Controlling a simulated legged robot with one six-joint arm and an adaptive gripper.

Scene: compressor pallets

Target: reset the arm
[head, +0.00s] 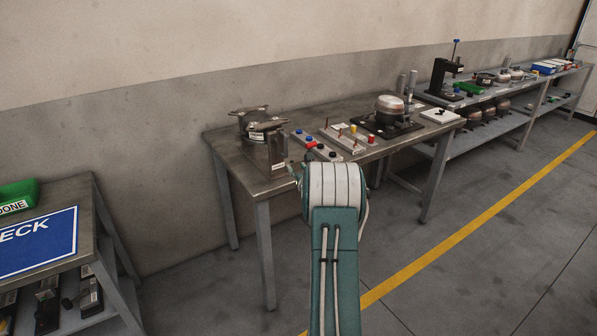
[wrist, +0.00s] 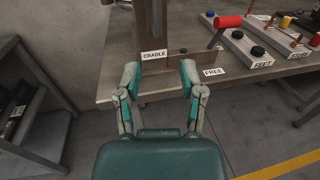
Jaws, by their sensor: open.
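My arm (head: 336,230), green with a pale ribbed joint, reaches forward from the bottom of the head view toward the table. My gripper (wrist: 159,80) is open and empty in the wrist view, its two fingers spread in front of the table's near edge. In the head view my gripper is mostly hidden behind the arm. The table (head: 235,155) has a bare metal top. A cradle stand (head: 265,150) stands at its left end, and the wrist view shows its post and a CRADLE label (wrist: 154,55). A FREE label (wrist: 213,72) lies to its right.
A side bench (head: 88,200) with a blue sign (head: 40,243) is at left. Shelving (head: 500,95) runs right. Open floor (head: 480,270) lies right of my arm.

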